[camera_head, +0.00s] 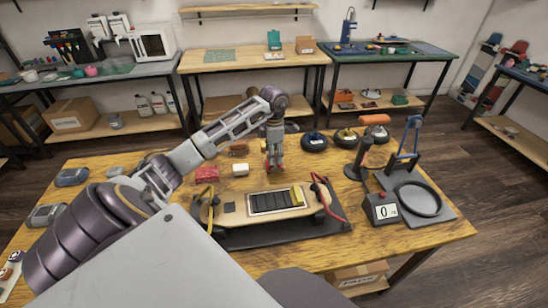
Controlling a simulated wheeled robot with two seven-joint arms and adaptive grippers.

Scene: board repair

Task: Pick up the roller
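My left gripper (274,168) points down over the far middle of the wooden table (430,247), beyond the skateboard. Something red shows at its fingertips, too small to tell whether it is held or part of the fingers. I cannot tell for sure which thing is the roller. A tool with a blue top and thin frame (405,152) stands at the right on a grey base. My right gripper is out of view.
A skateboard deck (236,214) with a battery pack lies on a black mat (262,237). Several dark wheels (314,141) stand behind. A red block (207,174) and a white block (240,170) lie left of the gripper. A scale display (384,211) is at the right.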

